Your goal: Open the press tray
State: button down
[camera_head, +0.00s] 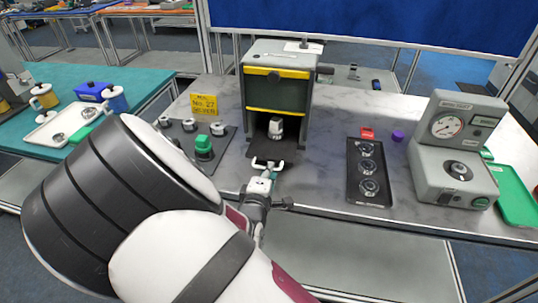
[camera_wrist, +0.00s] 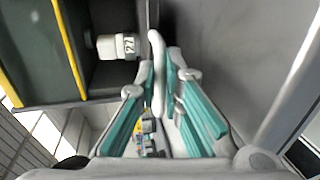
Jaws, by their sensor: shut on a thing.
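The press (camera_head: 272,88) stands at the back middle of the table, with a dark front panel and yellow bars. Its dark tray (camera_head: 263,150) extends from the lower opening toward me. The pale tray handle (camera_head: 267,163) is at its front edge; it also shows in the wrist view (camera_wrist: 158,60). My gripper (camera_head: 264,178) is shut on the handle, with its teal-padded fingers (camera_wrist: 168,75) on either side of it.
A yellow sign (camera_head: 204,104) and a dark fixture plate with a green-topped part (camera_head: 204,147) are left of the press. A black tray (camera_head: 357,192) with round metal parts and a gauge machine (camera_head: 450,170) are to the right. The tabletop between press and black tray is clear.

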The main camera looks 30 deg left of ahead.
jog(key=f+p+v, duration=0.1)
jog(key=p+v, duration=0.3)
jog(key=v, duration=0.3)
jog(key=shift+s+f+p, duration=0.25)
jog(key=shift+s+p, duration=0.05)
jog(key=shift+s, duration=0.05)
jog(key=shift+d, duration=0.1)
jog(key=c, duration=2)
grip_release()
jog(key=v, duration=0.7)
jog(key=shift+s, duration=0.25)
jog(key=shift+w+r, duration=0.1)
